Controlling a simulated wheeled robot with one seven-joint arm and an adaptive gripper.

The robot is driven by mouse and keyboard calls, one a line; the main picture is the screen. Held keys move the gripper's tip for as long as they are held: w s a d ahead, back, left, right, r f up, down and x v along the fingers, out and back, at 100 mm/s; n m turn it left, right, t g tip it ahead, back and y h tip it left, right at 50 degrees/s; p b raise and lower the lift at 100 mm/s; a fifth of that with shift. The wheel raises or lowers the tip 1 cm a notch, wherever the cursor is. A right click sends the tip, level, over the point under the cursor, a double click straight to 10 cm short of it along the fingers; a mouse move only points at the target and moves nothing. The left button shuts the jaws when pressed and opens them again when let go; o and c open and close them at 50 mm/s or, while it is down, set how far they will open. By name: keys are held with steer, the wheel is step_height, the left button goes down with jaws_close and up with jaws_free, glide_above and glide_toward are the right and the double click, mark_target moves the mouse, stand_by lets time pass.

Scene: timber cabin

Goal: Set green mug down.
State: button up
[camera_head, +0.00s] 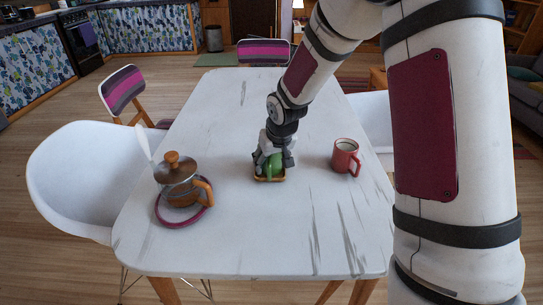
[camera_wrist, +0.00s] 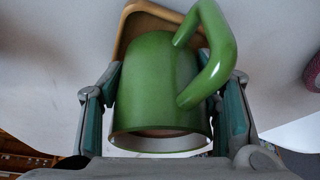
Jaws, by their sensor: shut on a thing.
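The green mug (camera_head: 273,162) is between the fingers of my gripper (camera_head: 273,160), low over the middle of the white table (camera_head: 230,110). In the wrist view the green mug (camera_wrist: 155,85) fills the centre, with its handle towards the upper right. My gripper (camera_wrist: 165,110) has one finger on each side of it and is shut on it. A small tan tray (camera_head: 268,179) is under the mug; its rim also shows behind the mug in the wrist view (camera_wrist: 135,10). I cannot tell whether the mug touches the tray.
A red mug (camera_head: 345,156) stands to the right of the tray. A glass pot with a wooden lid (camera_head: 180,180) stands on a purple-rimmed plate (camera_head: 185,217) at the left. The front middle of the table is clear.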

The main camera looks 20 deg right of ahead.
steer(key=shift+f, duration=0.25)
steer(key=o, duration=1.5)
steer(key=shift+r, duration=0.1)
steer(key=shift+s+r, duration=0.1)
steer(key=shift+r, duration=0.25)
steer(key=p+v, duration=0.3)
steer(key=v, duration=0.9)
steer(key=s+r+g+h, duration=0.1)
steer(key=s+r, duration=0.4)
steer(key=s, duration=0.3)
steer(key=s+r+h, duration=0.1)
steer(key=s+r, duration=0.3)
steer(key=s, duration=0.5)
steer(key=shift+m+g+y, duration=0.3)
steer(key=shift+g+y, duration=0.5)
steer(key=s, duration=0.6)
steer(key=s+r, duration=0.1)
steer(key=s, duration=1.2)
steer(key=shift+a+r, duration=0.25)
steer(key=shift+a, duration=0.05)
